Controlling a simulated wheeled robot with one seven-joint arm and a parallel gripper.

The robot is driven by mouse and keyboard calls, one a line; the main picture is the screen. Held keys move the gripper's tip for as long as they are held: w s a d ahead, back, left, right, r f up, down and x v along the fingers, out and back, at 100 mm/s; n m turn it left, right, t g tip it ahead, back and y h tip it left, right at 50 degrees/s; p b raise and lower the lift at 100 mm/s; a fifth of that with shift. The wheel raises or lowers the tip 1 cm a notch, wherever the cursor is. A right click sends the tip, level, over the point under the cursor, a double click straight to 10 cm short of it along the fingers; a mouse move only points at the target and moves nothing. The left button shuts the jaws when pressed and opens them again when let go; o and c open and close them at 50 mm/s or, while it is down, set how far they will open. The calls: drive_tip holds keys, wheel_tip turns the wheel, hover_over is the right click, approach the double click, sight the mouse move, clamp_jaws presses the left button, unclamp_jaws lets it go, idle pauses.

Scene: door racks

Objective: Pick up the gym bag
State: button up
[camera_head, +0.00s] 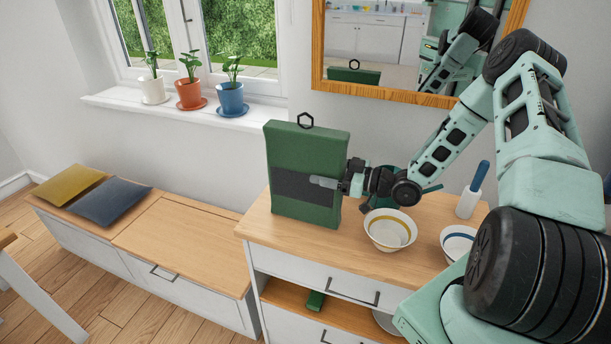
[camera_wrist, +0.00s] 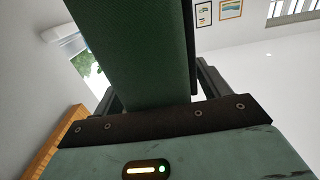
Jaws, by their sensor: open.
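The gym bag (camera_head: 305,152) is a green upright block with a dark band across its middle and a small black loop on top. It stands on the left part of the wooden cabinet top. My gripper (camera_head: 326,182) is at the bag's right edge, at about band height. One finger shows in front of the bag's face; the other is hidden behind it. In the wrist view, the green bag (camera_wrist: 135,50) rises between the two dark fingers of my gripper (camera_wrist: 160,90). The jaws are open around it; contact cannot be told.
A yellow-banded bowl (camera_head: 390,231), a blue-banded bowl (camera_head: 458,243) and a blue-handled white item (camera_head: 473,190) stand right of the bag on the cabinet (camera_head: 330,248). A wood-framed mirror (camera_head: 375,88) hangs behind. A low bench (camera_head: 180,240) is left.

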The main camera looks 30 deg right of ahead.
drive_tip(key=c, duration=1.3)
drive_tip(key=shift+r, duration=0.15)
